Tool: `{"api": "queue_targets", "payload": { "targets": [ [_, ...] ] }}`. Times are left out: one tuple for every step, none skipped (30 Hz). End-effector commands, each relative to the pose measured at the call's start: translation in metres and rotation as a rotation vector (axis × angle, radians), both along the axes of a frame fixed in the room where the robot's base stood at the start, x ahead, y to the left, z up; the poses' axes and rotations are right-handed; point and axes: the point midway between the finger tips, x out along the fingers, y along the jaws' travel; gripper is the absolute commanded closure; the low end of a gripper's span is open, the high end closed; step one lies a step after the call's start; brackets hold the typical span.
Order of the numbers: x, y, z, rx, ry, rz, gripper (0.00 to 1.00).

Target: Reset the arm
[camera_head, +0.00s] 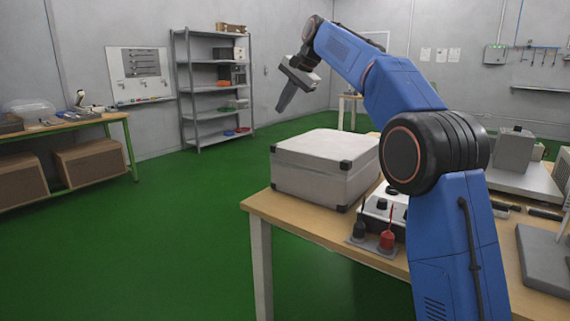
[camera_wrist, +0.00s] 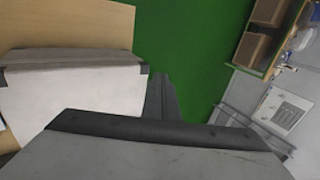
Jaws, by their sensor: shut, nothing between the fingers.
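My blue arm (camera_head: 400,85) rises at the right of the head view and reaches up and away to the left. My gripper (camera_head: 284,104) hangs at its end, tilted downward, in the air above and behind the grey case (camera_head: 318,168). Its fingers are together and hold nothing. In the wrist view my gripper (camera_wrist: 161,95) shows as dark fingers against the green floor, with the pale case top (camera_wrist: 75,100) to the left.
The case stands on a wooden table (camera_head: 262,206). A white box with dark and red knobs (camera_head: 383,212) sits beside it. Grey equipment (camera_head: 514,150) is at the right. A metal shelf (camera_head: 213,85) and a side bench (camera_head: 60,126) stand far left. The green floor (camera_head: 190,230) between is clear.

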Motion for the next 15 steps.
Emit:
{"api": "queue_targets", "payload": {
  "targets": [
    [-0.004,-0.004,0.001,-0.005,-0.003,0.001,1.00],
    [-0.007,-0.007,0.001,-0.009,-0.005,0.002,1.00],
    [-0.010,-0.011,0.002,-0.014,-0.009,0.005,1.00],
    [-0.013,-0.014,0.002,-0.019,-0.011,0.006,1.00],
    [-0.016,-0.017,0.002,-0.023,-0.013,0.009,1.00],
    [-0.020,-0.021,0.003,-0.030,-0.017,0.011,1.00],
    [-0.024,-0.025,0.003,-0.035,-0.020,0.013,1.00],
    [-0.027,-0.029,0.003,-0.041,-0.023,0.015,1.00],
    [-0.033,-0.034,0.003,-0.049,-0.028,0.018,1.00],
    [-0.038,-0.039,0.003,-0.056,-0.031,0.021,1.00],
    [-0.043,-0.043,0.003,-0.063,-0.036,0.025,1.00],
    [-0.052,-0.050,0.003,-0.074,-0.040,0.029,1.00],
    [-0.059,-0.056,0.002,-0.084,-0.045,0.035,1.00],
    [-0.066,-0.062,0.001,-0.093,-0.050,0.038,1.00],
    [-0.076,-0.071,0.000,-0.109,-0.057,0.045,1.00]
  ]
}}
